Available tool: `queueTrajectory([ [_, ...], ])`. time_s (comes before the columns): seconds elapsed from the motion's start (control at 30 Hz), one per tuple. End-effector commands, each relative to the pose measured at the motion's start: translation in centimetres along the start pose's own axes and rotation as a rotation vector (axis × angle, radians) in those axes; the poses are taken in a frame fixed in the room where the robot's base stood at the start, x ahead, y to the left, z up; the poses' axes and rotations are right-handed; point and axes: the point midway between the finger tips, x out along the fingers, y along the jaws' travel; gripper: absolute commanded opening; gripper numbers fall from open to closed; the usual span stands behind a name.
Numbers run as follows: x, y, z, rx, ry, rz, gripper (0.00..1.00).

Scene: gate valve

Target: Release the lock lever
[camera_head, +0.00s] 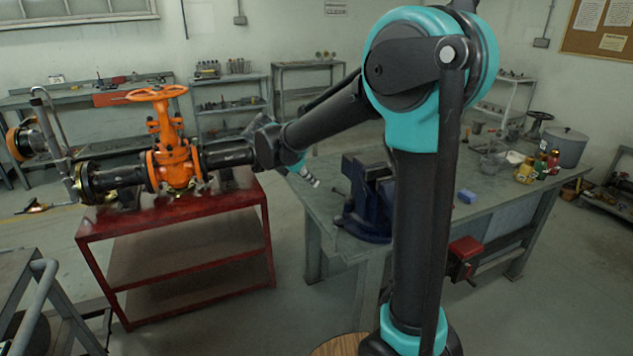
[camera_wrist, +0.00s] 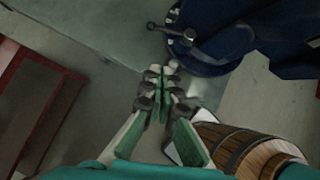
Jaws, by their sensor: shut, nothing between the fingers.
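The orange gate valve (camera_head: 175,160) with its orange handwheel (camera_head: 157,93) sits on a dark pipe above the red cart (camera_head: 170,225). I cannot clearly make out the lock lever on it. My gripper (camera_head: 314,183) points downward, right of the valve and apart from it, between the red cart and the blue vise (camera_head: 368,200). In the wrist view my gripper (camera_wrist: 164,74) is shut and empty, its fingertips together. The valve is not in the wrist view; the red cart (camera_wrist: 35,105) shows at its left edge.
The vise (camera_wrist: 235,35) is close to my fingertips in the wrist view. A wooden barrel (camera_wrist: 245,150) is at the lower right there. The green-grey workbench (camera_head: 470,215) holds a grey pot (camera_head: 565,148) and bottles. Floor is open between cart and bench.

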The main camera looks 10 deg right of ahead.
Motion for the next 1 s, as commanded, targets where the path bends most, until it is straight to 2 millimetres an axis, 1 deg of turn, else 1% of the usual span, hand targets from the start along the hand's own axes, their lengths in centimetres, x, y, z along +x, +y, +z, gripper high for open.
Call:
queueTrajectory([
  [0.03,1.0,0.0,0.0,0.003,0.000,-0.002,0.00],
  [0.43,8.7,-0.1,0.0,0.005,0.002,-0.001,0.00],
  [0.5,9.4,-0.1,0.9,0.006,0.002,-0.003,0.00],
  [0.7,11.0,-0.1,2.2,0.005,0.002,-0.001,0.00],
  [1.0,11.3,-0.1,2.5,0.003,0.002,0.000,0.00],
])
